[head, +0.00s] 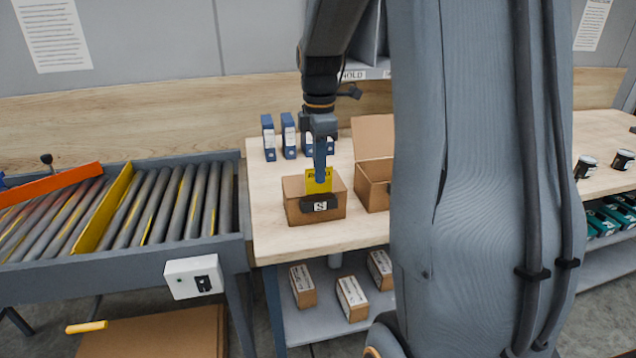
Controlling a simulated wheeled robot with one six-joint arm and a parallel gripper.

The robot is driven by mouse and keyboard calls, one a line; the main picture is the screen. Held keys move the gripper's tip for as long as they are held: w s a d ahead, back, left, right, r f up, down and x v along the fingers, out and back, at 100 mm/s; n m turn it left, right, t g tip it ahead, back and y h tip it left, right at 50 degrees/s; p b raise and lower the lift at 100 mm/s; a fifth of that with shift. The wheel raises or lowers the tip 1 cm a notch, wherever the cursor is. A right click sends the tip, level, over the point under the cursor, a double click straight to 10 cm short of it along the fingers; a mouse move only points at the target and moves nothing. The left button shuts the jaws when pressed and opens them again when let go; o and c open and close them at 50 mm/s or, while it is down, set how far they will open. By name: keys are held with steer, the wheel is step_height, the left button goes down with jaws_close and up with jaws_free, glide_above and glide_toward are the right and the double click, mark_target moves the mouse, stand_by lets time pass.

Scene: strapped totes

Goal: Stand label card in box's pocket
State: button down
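The yellow label card (312,186) is upright at the front of an open cardboard box (298,212) on the bench, in the head view. A dark pocket (320,203) with a white marked tag is on the box's front face. My gripper (320,178) points straight down over the box's front side, and its finger overlaps the card's upper middle; it looks shut on the card. The card's lower edge is at the pocket's top. I cannot tell whether it is inside the pocket or just above or behind it. The far finger is hidden.
A second open box (373,150) with a raised flap stands close at right, partly behind my arm. Blue binders (289,136) stand at the back. A roller conveyor (150,210) adjoins the bench at left. The bench top (275,238) is clear in front.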

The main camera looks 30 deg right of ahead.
mark_target(319, 192)
steer(key=shift+f+p, duration=0.4)
steer(key=shift+f, duration=1.55)
steer(key=c, duration=2)
jaws_free()
steer(key=shift+f, duration=0.15)
step_height(319, 192, up, 12)
steer(key=b, duration=0.2)
steer(key=shift+b, duration=0.3)
steer(key=s+a+f+m, duration=1.4)
steer(key=s+a+f, duration=0.1)
steer(key=f, duration=0.3)
steer(key=shift+m+t, duration=0.3)
steer(key=shift+t, duration=0.1)
steer(key=shift+s+f, duration=0.1)
